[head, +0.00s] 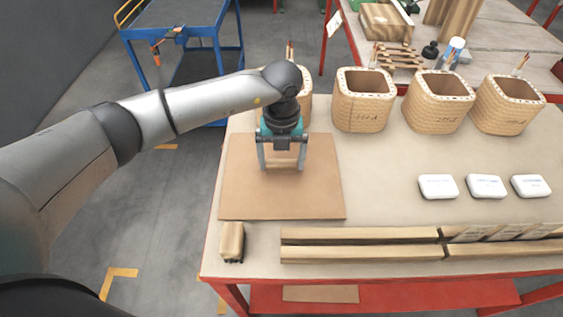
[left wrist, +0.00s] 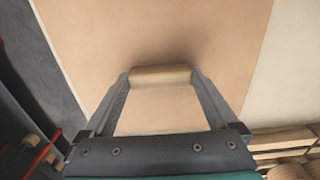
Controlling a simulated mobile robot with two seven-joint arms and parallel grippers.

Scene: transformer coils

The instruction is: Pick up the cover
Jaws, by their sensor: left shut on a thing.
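The cover (head: 240,195) is a flat, square brown board at the left end of the table. It fills much of the left wrist view (left wrist: 155,35). My left gripper (head: 282,168) is over the middle of the cover, pointing down. In the left wrist view its two fingers (left wrist: 160,76) are shut on the ends of a short, light wooden handle (left wrist: 158,75) of the cover. I cannot tell whether the cover rests on the table or is slightly raised. The handle is hardly visible in the head view. My right gripper is not in view.
Several woven coils (head: 363,117) stand along the table's back, one partly behind my left arm. White boxes (head: 438,187) sit at right. Wooden bars (head: 360,253) and a small brown block (head: 231,242) lie along the front edge. A blue cart (head: 180,15) stands behind.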

